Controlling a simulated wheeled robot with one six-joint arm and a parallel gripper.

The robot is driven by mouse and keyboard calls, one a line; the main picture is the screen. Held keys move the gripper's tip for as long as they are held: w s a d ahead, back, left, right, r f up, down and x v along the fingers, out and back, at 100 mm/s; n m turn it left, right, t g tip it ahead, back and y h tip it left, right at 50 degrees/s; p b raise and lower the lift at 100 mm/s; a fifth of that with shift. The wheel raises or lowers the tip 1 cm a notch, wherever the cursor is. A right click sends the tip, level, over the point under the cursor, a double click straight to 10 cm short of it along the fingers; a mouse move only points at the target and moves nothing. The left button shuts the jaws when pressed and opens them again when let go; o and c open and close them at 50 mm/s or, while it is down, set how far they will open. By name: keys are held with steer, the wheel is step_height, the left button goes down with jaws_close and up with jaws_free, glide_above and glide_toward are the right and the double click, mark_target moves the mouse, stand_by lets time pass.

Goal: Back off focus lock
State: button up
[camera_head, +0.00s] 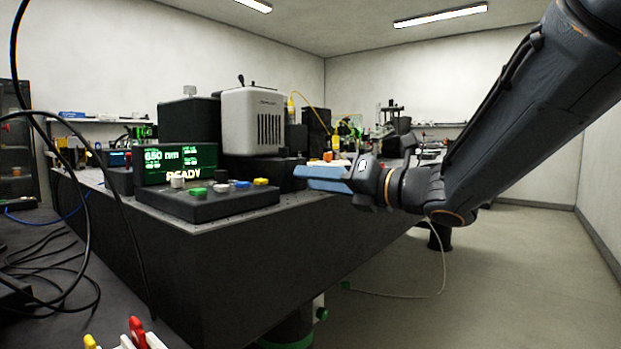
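No part is readably marked as the focus lock, so I cannot tell which one it is. A dark control box (215,206) sits at the bench's near edge. It carries a pale grey knob (177,182), a green button (197,192), a white button (221,188), a blue button (242,184) and a yellow button (260,181). Behind it a display (180,163) reads "650 nm" and "READY". My gripper (302,178) comes in from the right with blue fingers pointing left. It appears right of the control box, apart from the buttons. The finger gap is not clear from this side.
A white vented instrument (252,122) and a black box (189,121) stand behind the display. The dark bench (250,250) has optics farther back. Loose black cables (55,270) lie at the left. A pale cable (443,265) hangs to the floor. Floor at the right is open.

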steer(key=p+v, duration=0.1)
steer(key=v, duration=0.5)
steer(key=shift+s, duration=0.15)
steer(key=shift+d, duration=0.1)
